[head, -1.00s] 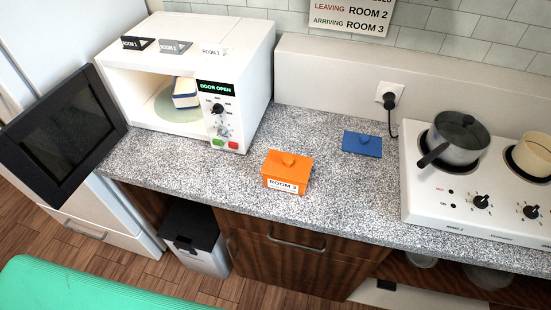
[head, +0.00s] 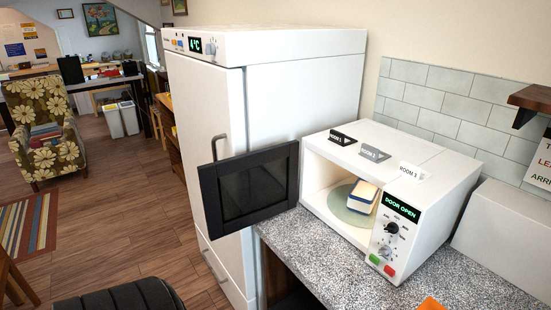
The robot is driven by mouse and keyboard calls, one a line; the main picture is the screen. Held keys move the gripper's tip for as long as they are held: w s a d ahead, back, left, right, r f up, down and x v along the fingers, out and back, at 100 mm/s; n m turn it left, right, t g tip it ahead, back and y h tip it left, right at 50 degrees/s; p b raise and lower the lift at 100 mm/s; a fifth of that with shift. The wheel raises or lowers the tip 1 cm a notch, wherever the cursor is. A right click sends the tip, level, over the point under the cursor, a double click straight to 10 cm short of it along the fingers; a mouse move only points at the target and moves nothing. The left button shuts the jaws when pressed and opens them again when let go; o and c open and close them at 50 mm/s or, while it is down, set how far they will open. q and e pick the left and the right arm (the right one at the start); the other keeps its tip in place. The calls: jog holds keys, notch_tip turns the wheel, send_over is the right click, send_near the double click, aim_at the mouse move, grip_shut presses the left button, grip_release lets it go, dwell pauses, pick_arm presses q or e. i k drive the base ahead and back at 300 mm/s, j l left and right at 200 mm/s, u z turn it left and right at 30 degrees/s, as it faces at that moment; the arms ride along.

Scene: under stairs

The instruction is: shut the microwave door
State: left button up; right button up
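The white microwave (head: 440,209) stands on the speckled counter, and its display reads "DOOR OPEN". Its dark-framed door (head: 248,187) stands open, swung out to the left in front of the fridge. Inside, a small blue and cream container (head: 363,197) sits on the round turntable (head: 349,207). Green and red buttons (head: 381,264) are at the lower front of the control panel. Neither of my grippers shows in the head view.
A white fridge (head: 305,85) stands directly behind and left of the microwave. Small room-label cards (head: 374,153) stand on the microwave top. Wooden floor (head: 135,215) is open at the left, with a flowered armchair (head: 45,133) and a striped rug (head: 27,225) farther off.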

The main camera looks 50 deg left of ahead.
aim_at(239, 192)
jog(key=j+z, duration=0.1)
jog(key=j, duration=0.4)
jog(key=k+j, duration=0.1)
jog(key=j, duration=0.45)
jog(key=j+z, duration=0.15)
jog(key=j, duration=0.35)
jog(key=k+j, duration=0.15)
jog(key=j, duration=0.4)
jog(key=j+z, duration=0.15)
jog(key=j, duration=0.35)
jog(key=k+j, duration=0.2)
jog(key=j, duration=0.3)
jog(key=k+j+z, duration=0.15)
jog(key=j, duration=0.35)
jog(key=k+j, duration=0.1)
jog(key=j, duration=0.4)
jog(key=i+z, duration=0.05)
